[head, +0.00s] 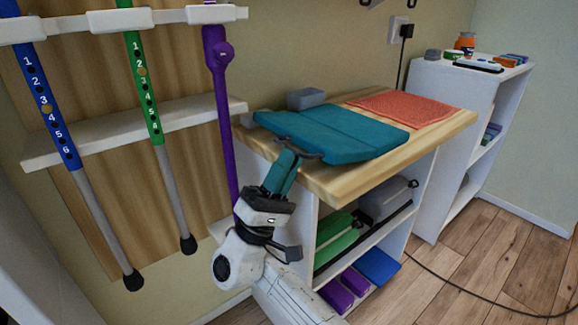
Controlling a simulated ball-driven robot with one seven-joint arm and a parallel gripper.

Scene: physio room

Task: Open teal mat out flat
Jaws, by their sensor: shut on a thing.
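The teal mat (335,133) lies on the wooden top of a white shelf unit. A crease runs across its upper face, and its near left edge overhangs the wooden top slightly. A dark handle loop (300,153) shows at that near left edge. My gripper (289,158) reaches up from below in front of the unit. Its teal fingers are shut on the mat at the handle. The exact contact is small and partly hidden, and I cannot tell how many layers of the mat lie under the top one.
A coral towel (405,107) lies behind the mat on the wooden top (440,125). A grey block (306,98) sits at the back left. Blue, green and purple canes (218,110) hang at left. A white shelf (450,85) with small items stands at right. A cable crosses the floor.

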